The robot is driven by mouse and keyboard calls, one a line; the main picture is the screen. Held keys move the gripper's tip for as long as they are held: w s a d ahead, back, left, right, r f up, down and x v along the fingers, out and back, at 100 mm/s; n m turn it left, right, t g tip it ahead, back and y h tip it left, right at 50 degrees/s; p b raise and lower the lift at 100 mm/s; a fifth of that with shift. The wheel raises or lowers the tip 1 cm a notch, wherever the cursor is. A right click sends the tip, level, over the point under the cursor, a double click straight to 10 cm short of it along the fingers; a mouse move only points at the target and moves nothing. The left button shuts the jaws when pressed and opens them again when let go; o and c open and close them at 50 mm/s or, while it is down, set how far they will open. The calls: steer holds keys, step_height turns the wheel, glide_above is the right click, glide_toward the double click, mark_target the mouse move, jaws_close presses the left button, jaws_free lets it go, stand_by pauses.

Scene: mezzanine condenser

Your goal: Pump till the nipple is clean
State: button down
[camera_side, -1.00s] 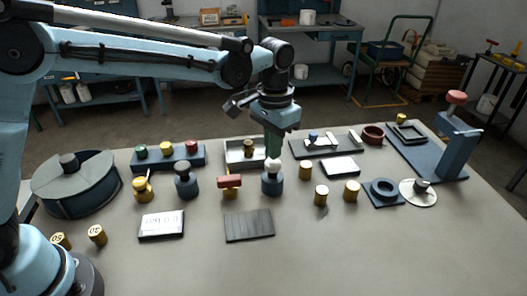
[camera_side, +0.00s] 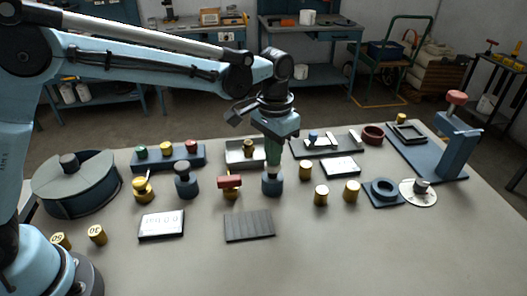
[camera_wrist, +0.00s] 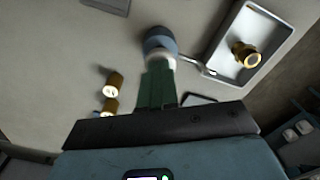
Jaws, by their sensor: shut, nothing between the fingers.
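The pump (camera_side: 272,186) is a dark blue-grey round body on the table, below my gripper (camera_side: 273,160). In the wrist view the pump (camera_wrist: 158,40) shows a pale top and a thin spout (camera_wrist: 198,68) reaching towards a shallow tray (camera_wrist: 223,42). A brass nipple (camera_wrist: 246,54) stands in that tray; it also shows in the side view (camera_side: 248,146). My green fingers (camera_wrist: 157,88) are shut and empty, with their tips at the pump's top. The pump's head is mostly hidden behind them. I cannot tell how dirty the nipple is.
A similar dark knobbed piece (camera_side: 186,182) and a red-topped brass valve (camera_side: 230,184) stand left of the pump. Brass cylinders (camera_side: 321,195) stand to its right. A ribbed dark plate (camera_side: 249,225) lies in front. The front right table is clear.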

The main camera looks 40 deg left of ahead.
steer(key=shift+f, duration=1.05)
steer(key=shift+r, duration=2.95)
